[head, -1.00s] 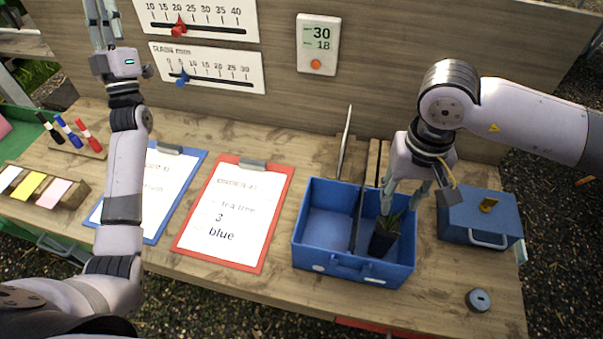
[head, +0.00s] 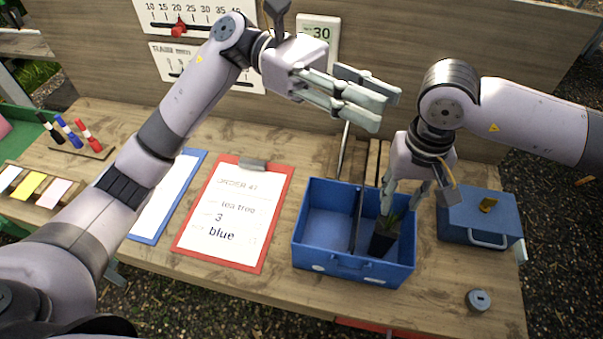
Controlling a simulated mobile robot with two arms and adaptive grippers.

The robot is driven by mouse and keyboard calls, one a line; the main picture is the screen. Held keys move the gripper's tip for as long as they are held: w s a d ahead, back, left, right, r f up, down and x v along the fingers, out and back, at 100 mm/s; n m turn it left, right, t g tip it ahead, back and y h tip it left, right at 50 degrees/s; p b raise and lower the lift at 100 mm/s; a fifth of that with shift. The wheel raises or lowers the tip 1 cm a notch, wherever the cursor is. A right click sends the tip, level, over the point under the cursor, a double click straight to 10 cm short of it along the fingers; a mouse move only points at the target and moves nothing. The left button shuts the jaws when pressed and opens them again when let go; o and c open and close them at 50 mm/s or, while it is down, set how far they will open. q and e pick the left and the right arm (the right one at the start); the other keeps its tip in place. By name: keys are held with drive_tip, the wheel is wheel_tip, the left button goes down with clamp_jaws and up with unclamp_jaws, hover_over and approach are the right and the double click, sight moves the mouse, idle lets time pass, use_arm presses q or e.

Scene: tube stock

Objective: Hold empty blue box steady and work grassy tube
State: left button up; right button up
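The open blue box (head: 352,266) stands on the bench, with a divider (head: 357,222) across its middle. Its left compartment is empty. A dark tube with grassy green leaves (head: 382,241) stands, slightly tilted, in the right compartment. My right gripper (head: 402,205) points down over that compartment, its fingers parted around the leaves at the tube's top. I see no finger closed on the tube, though contact is hard to judge. My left gripper (head: 388,108) is open and empty, in the air above and behind the box, fingers pointing right.
A closed blue case (head: 480,216) stands right of the box, with a grey disc (head: 478,300) in front. A red clipboard (head: 183,243) reading "tea tree 3 blue" lies left, beside a blue clipboard (head: 148,238). A panel (head: 560,50) backs the bench.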

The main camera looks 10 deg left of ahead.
use_arm(q)
wheel_tip(320, 180, down, 10)
drive_tip(key=s+d+m+t+y, duration=0.1)
drive_tip(key=s+m+t+y, duration=0.1)
drive_tip(key=m+y, duration=0.4)
drive_tip(key=m+t+y, duration=0.6)
drive_tip(key=m+y, duration=0.2)
drive_tip(key=y, duration=0.2)
hover_over(302, 235)
wheel_tip(302, 235, down, 11)
drive_tip(key=f, duration=1.7)
drive_tip(key=shift+w+a+f, duration=0.1)
drive_tip(key=shift+w+f, duration=0.1)
clamp_jaws()
